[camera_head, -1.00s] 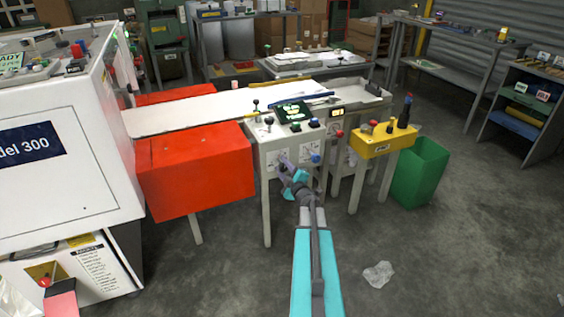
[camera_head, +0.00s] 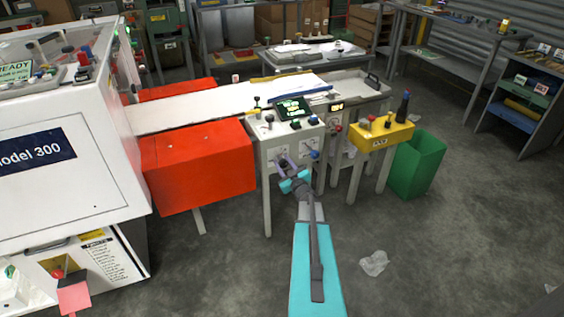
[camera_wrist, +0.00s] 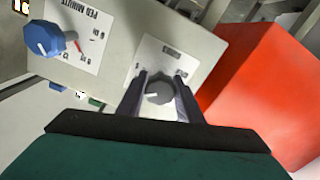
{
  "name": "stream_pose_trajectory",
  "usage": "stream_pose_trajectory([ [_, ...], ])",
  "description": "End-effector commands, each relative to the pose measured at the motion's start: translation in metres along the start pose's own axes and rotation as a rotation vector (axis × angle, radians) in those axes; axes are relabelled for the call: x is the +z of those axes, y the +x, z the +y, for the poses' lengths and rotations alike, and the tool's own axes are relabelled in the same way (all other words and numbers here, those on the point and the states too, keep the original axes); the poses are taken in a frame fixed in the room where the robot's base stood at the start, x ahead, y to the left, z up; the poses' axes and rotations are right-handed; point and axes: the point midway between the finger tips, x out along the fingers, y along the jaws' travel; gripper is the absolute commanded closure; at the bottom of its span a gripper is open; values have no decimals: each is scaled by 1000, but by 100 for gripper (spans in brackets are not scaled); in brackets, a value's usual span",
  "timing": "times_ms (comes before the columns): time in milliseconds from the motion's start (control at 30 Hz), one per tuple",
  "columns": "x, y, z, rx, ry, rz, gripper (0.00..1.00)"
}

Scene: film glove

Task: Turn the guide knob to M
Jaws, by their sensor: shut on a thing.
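The guide knob (camera_wrist: 159,91) is a round dark grey knob with a pale pointer line, on a white label plate (camera_wrist: 165,52) on the front of the pale control box. My gripper (camera_wrist: 160,88) has one finger on each side of the knob and is shut on it. The plate's lettering is too small and partly covered, so I cannot tell which mark the pointer faces. In the head view my gripper (camera_head: 287,165) is at the box front (camera_head: 268,150) and hides the knob.
A blue knob (camera_wrist: 46,39) on a "PER MINUTE" plate sits beside it. A red-orange guard (camera_wrist: 270,90) is close on the other side. A yellow box (camera_head: 382,133) with several knobs and a green bin (camera_head: 416,165) stand to the right. The floor in front is mostly clear.

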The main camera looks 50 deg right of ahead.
Motion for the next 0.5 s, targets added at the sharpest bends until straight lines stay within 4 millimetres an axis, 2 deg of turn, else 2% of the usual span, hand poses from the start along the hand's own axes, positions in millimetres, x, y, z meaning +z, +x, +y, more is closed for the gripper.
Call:
stream_pose_trajectory([
  [433, -2, 1, -2, -4, 15, 5, 90],
  [467, -2, 1, -2, -4, 15, 5, 66],
  [500, -2, 1, -2, -4, 15, 5, 59],
])
